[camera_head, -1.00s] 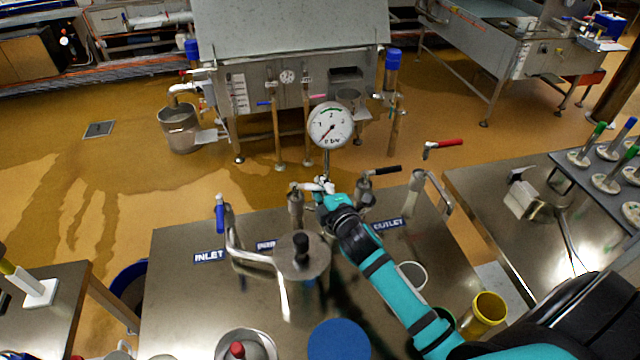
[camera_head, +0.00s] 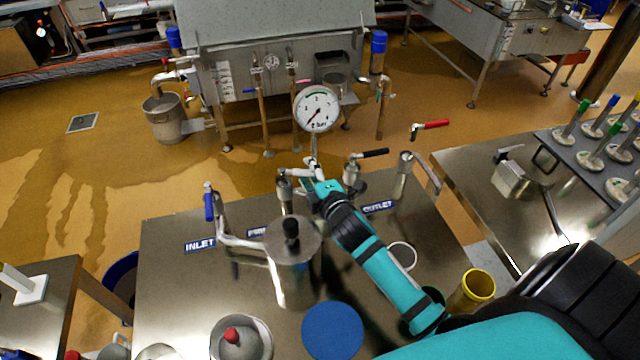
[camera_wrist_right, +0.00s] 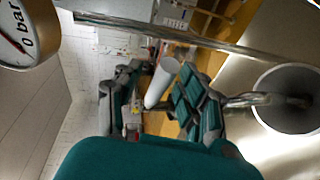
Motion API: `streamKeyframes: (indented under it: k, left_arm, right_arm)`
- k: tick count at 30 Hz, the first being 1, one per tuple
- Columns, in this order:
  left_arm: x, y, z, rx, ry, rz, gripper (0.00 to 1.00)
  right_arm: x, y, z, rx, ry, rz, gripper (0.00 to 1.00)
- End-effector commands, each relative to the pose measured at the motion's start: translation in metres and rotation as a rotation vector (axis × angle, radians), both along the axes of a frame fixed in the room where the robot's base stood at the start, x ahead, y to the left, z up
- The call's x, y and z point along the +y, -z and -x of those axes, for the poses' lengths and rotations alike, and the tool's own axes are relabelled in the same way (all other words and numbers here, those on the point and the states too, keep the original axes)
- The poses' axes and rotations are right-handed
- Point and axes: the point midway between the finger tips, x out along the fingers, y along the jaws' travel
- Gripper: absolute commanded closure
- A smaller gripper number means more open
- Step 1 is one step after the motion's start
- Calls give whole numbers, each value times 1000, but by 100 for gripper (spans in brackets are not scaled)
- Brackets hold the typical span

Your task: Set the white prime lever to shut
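The white prime lever (camera_head: 297,173) sits on top of the middle valve, behind the steel pot, and points right toward my right gripper. In the right wrist view the white lever (camera_wrist_right: 161,82) lies between the two fingers of my right gripper (camera_wrist_right: 158,100). The fingers stand apart on either side of it, and I see a gap to the left finger. Contact with the right finger is unclear. In the head view my right gripper (camera_head: 315,184) partly hides the lever's end. The label below the valve is partly hidden by the pot's handle pipe. My left gripper is not in view.
A pressure gauge (camera_head: 316,109) stands just behind the lever. A black outlet lever (camera_head: 375,153) is close on the right, a red lever (camera_head: 432,125) farther right, and a blue inlet lever (camera_head: 209,206) left. A steel pot (camera_head: 291,262) stands in front.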

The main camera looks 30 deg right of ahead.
Motion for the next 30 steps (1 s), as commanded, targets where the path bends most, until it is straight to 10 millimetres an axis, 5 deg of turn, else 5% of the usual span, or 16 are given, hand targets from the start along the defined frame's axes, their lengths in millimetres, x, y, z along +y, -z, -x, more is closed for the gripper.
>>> streamKeyframes:
  k: [15,27,30]
  left_arm:
    - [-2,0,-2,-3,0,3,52]
    - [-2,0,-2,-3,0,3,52]
    - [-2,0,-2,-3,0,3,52]
  right_arm:
    - [11,-17,96,2,1,-1,60]
    - [12,-20,106,0,1,0,60]
    - [12,-20,105,0,1,-1,70]
